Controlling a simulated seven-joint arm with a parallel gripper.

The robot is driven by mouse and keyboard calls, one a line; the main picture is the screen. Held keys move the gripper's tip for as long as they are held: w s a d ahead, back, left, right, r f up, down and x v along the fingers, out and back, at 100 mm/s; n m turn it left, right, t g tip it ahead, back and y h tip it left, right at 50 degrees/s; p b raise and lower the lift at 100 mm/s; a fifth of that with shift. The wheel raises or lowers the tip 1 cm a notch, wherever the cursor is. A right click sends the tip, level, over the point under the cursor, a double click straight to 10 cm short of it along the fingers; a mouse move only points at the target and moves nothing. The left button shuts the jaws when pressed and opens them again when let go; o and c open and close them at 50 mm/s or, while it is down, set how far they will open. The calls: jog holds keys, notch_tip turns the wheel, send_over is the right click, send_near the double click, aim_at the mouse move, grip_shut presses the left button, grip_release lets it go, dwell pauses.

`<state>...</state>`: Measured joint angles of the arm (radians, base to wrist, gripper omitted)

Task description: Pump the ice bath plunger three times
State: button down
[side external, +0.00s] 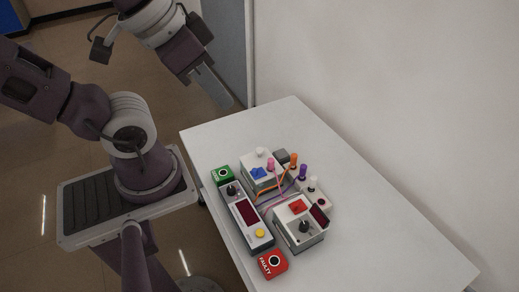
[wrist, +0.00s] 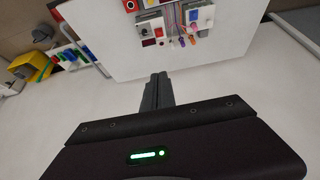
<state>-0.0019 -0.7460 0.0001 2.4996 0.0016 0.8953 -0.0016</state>
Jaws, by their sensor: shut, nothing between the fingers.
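In the side view, a pale box with a blue patch (side external: 258,174) stands at the back of the apparatus, with a white round knob (side external: 260,152) at its top. A second pale box has a red patch and black dial (side external: 304,226); another white knob (side external: 312,183) stands behind it. I cannot tell for certain which of these is the ice bath plunger. My gripper (side external: 230,102) is shut and empty, high above and left of the apparatus, touching nothing. In the wrist view its closed fingers (wrist: 158,76) point toward the table, with the apparatus beyond them.
Pink (side external: 270,164), orange (side external: 294,159) and purple (side external: 303,171) knobs with cables crowd the middle. A long panel (side external: 251,231) has a dark red display and yellow button. Green (side external: 222,176) and red "FAULTY" (side external: 272,264) blocks flank it. The white table (side external: 390,240) is clear at right.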

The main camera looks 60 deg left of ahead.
jog(key=w+a+f+n+y, duration=0.15)
jog(key=w+a, duration=0.25)
jog(key=w, duration=0.4)
jog(key=n+t, duration=0.3)
jog(key=n, duration=0.7)
send_over(257, 151)
notch_tip(257, 151, down, 31)
jog(key=shift+w+y, duration=0.1)
jog(key=shift+y, duration=0.15)
jog(key=shift+f, duration=4.45)
